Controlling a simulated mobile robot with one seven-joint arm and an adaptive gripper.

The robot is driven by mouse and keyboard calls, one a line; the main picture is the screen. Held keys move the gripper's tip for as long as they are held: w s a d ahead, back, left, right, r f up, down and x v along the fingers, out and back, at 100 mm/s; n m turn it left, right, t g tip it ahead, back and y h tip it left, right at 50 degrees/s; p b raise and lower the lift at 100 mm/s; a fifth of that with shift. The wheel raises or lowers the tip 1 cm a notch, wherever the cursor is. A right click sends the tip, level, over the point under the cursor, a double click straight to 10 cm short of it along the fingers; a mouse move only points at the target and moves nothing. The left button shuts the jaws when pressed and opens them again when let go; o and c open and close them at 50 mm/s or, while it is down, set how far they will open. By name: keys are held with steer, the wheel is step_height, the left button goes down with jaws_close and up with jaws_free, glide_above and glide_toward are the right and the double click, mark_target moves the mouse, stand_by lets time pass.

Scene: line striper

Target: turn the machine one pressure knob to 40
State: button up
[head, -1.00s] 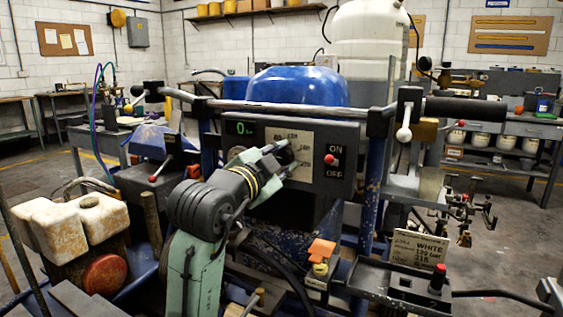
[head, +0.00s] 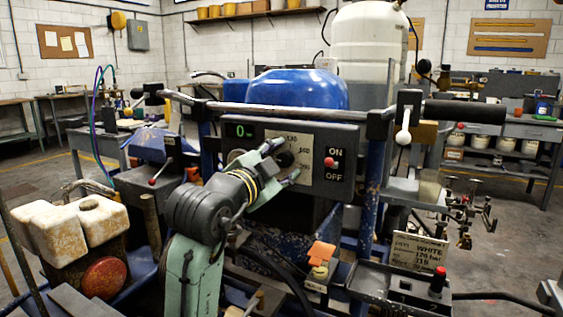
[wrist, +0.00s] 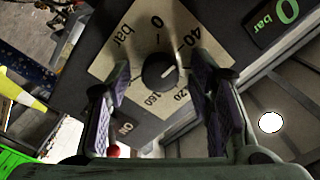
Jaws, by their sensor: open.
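The pressure knob (wrist: 158,73) is round and dark, in the middle of a pale dial plate (wrist: 128,70) marked 0, 40, 160 and bar. A short white mark on the knob points right and slightly up in the wrist view, near the 40 side. The knob (head: 284,158) also shows on the grey panel (head: 330,135) in the head view. My gripper (wrist: 163,70) is open, with one finger on each side of the knob in the picture. The knob shows clear between the fingertips, and nothing is held. A green display (wrist: 282,14) reads 0 bar.
An ON/OFF switch with a red tip (head: 329,162) is right of the dial. A handlebar (head: 280,108) crosses above the panel. A blue dome (head: 297,87) is behind it. An orange-topped part (head: 320,252) stands below.

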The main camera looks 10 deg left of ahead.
steer(key=v, duration=1.1)
steer(key=shift+s, duration=0.35)
steer(key=shift+a, duration=0.1)
